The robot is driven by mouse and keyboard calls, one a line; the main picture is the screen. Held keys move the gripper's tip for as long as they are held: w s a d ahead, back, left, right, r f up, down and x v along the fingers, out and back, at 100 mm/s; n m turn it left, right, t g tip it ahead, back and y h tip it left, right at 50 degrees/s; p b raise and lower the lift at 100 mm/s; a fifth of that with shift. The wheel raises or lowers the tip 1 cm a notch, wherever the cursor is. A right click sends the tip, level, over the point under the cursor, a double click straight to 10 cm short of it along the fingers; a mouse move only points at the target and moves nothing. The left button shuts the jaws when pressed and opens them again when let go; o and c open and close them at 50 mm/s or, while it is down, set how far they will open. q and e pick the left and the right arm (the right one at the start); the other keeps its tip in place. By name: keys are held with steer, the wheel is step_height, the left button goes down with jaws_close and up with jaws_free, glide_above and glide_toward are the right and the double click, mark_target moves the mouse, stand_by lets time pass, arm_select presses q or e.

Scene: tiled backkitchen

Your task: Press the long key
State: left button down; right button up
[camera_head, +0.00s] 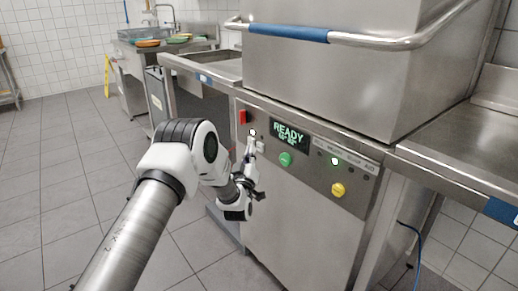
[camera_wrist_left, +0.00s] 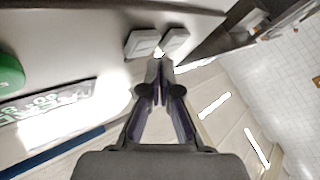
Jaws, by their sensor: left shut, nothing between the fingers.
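Two small whitish keys show on the control panel. In the wrist view one key (camera_wrist_left: 142,43) is left of the other key (camera_wrist_left: 175,40). In the head view a pale key (camera_head: 260,146) is left of the display. I cannot read labels that tell which is the long key. My left gripper (camera_head: 251,148) is shut and empty in front of the panel beside the keys. In the wrist view its fingertips (camera_wrist_left: 159,64) are just below the two keys. I cannot tell whether they touch one. My right gripper is not in view.
The display (camera_head: 289,134) reads READY. A red switch (camera_head: 242,116), a green button (camera_head: 286,159) and a yellow button (camera_head: 338,189) are on the same panel. The hood handle (camera_head: 290,33) runs above. Steel counters flank the machine. Open tiled floor lies to the left.

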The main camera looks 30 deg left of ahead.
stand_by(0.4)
arm_select(q)
steer(key=shift+w+d+b, duration=0.15)
steer(key=shift+w+b, duration=0.15)
steer(key=shift+w, duration=0.1)
steer(key=shift+w+d+b, duration=0.2)
steer(key=shift+w+b, duration=0.1)
steer(key=shift+w, duration=0.15)
stand_by(0.6)
steer(key=shift+s, duration=0.1)
steer(key=shift+s+a+p, duration=0.35)
steer(key=shift+s+p, duration=0.05)
steer(key=shift+s, duration=0.35)
steer(key=s, duration=0.1)
steer(key=s+a+p, duration=0.1)
steer(key=s, duration=0.1)
steer(key=s+a+p, duration=0.1)
steer(key=shift+s, duration=0.3)
